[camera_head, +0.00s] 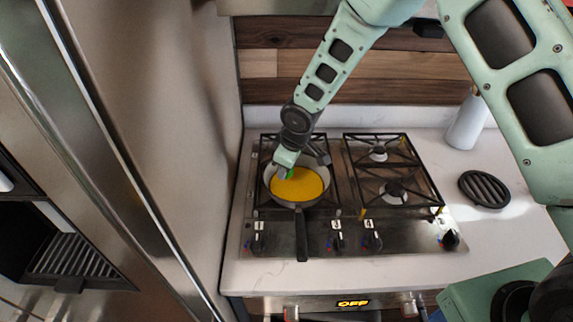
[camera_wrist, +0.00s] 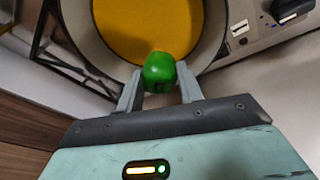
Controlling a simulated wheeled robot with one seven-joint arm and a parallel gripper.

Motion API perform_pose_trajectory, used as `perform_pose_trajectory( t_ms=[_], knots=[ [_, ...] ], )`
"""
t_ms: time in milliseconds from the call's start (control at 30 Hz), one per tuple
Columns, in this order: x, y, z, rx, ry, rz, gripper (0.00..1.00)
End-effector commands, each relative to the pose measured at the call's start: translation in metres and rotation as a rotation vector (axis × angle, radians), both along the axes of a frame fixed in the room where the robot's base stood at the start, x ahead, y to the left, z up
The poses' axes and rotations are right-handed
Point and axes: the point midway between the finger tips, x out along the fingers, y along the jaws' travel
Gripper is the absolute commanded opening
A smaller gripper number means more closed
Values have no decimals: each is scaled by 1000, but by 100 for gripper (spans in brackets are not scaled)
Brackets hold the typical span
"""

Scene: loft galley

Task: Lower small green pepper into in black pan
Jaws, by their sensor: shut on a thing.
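My gripper (camera_wrist: 160,90) is shut on a small green pepper (camera_wrist: 159,68), which shows between the fingertips in the wrist view. In the head view the green pepper (camera_head: 291,174) is a small patch under my gripper (camera_head: 287,168), mostly hidden by it. The pan (camera_head: 324,178) stands on the left burners of the stove, with a grey inner wall and a black handle (camera_head: 301,236) pointing to the front. A flat yellow-orange layer covers its bottom. The pepper is over the back part of the pan, at the near edge of the yellow layer in the wrist view. I cannot tell whether it touches.
The gas stove (camera_head: 318,222) has black grates, and its right burners (camera_head: 394,189) are empty. A white bottle (camera_head: 467,123) and a black ribbed trivet (camera_head: 484,189) are on the counter at right. A tall steel surface (camera_head: 205,130) stands close on the left.

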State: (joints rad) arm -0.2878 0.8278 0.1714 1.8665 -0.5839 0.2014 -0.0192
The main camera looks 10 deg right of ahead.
Motion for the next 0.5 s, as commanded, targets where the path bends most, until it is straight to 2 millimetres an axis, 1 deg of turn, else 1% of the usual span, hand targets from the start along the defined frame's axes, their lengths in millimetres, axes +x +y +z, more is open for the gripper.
perform_pose_trajectory(
  t_ms=[500],
  knots=[
    [0,0,-8,0,0,0,15]
  ],
)
